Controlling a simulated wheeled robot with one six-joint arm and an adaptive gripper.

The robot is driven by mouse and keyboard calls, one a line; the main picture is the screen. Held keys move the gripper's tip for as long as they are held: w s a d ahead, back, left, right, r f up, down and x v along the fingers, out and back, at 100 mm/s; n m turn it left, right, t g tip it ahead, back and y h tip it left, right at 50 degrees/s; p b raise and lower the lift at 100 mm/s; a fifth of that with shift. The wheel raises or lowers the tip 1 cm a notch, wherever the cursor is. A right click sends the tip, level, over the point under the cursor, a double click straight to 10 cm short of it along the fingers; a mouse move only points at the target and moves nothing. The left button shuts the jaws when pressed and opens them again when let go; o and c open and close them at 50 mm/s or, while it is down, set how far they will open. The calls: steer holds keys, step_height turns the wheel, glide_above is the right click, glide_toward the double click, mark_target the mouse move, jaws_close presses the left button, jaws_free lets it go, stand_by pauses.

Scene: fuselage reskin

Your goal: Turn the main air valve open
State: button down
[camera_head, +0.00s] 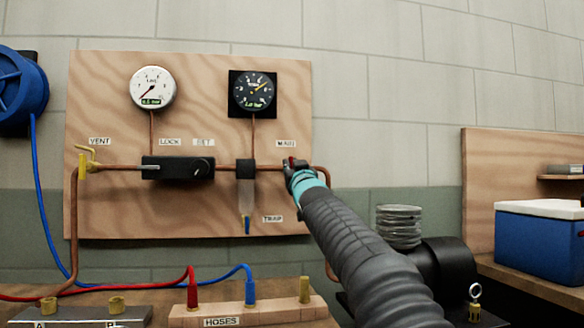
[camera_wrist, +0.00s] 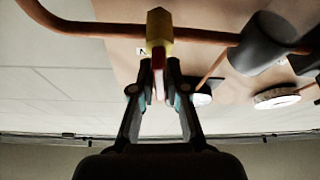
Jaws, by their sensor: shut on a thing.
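The main air valve sits on the copper pipe at the right side of the wooden panel, under the MAIN label (camera_head: 286,143). In the wrist view its brass body (camera_wrist: 160,27) is on the pipe, and its red handle (camera_wrist: 158,60) points toward my gripper. My gripper (camera_head: 293,168) is at the valve in the head view and covers most of it. In the wrist view my gripper (camera_wrist: 159,84) has its two fingers on either side of the red handle and is shut on it. The exact contact at the fingertips is hard to make out.
The wooden panel (camera_head: 110,215) also carries a white gauge (camera_head: 153,88), a dark gauge (camera_head: 253,94), a black regulator block (camera_head: 178,167) and a yellow vent valve (camera_head: 84,165). Below is a hose rack (camera_head: 240,312) with red and blue hoses. A blue cooler (camera_head: 538,245) stands at right.

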steer(key=shift+n+g+y, duration=0.4)
steer(key=shift+n+y, duration=0.3)
steer(key=shift+n, duration=0.7)
steer(key=shift+a+n+y, duration=0.1)
steer(key=shift+n+y, duration=0.3)
steer(key=shift+n, duration=0.5)
steer(key=n+g+y, duration=0.1)
steer(key=n, duration=0.2)
steer(key=n+g+y, duration=0.1)
steer(key=n, duration=0.2)
steer(key=shift+a+f+g, duration=0.1)
steer(key=shift+g, duration=0.3)
steer(key=n+g, duration=0.1)
steer(key=n, duration=0.3)
steer(key=shift+f+g+y, duration=0.1)
steer(key=shift+g+y, duration=0.2)
steer(key=shift+g, duration=0.1)
steer(key=shift+a+f+n+g, duration=0.15)
steer(key=shift+n+g, duration=0.35)
steer(key=shift+n, duration=1.3)
steer(key=shift+n+g, duration=0.3)
steer(key=c, duration=1.2)
jaws_free()
steer(key=shift+c, duration=0.2)
steer(key=shift+s, duration=0.1)
steer(key=shift+s, duration=0.15)
